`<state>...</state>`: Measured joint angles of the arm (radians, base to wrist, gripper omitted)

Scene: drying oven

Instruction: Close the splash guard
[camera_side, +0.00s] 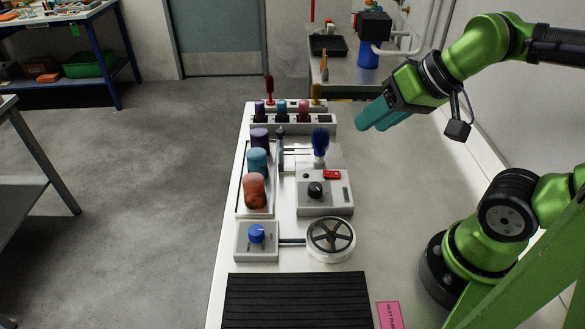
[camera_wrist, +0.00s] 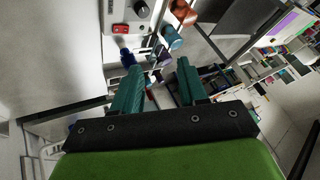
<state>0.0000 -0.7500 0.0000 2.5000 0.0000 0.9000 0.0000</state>
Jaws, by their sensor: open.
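My gripper (camera_side: 374,122) is in the air to the right of the white bench, near its far end, with teal fingers pointing down and left. In the wrist view the two fingers (camera_wrist: 158,68) are apart with nothing held between them. A grey control unit (camera_side: 338,202) with a black knob and a red switch sits mid-bench, left of and nearer than my gripper. It also shows at the top of the wrist view (camera_wrist: 119,15). A blue-topped part (camera_side: 320,143) stands behind it beside thin rails. I cannot make out a splash guard for certain.
Three capped bottles (camera_side: 258,160) stand in a tray on the bench's left. A rack (camera_side: 292,124) of small bottles is at the far end. Nearer are a blue-knob box (camera_side: 257,236), a handwheel (camera_side: 331,239) and a black ribbed mat (camera_side: 297,300). A wall is at right.

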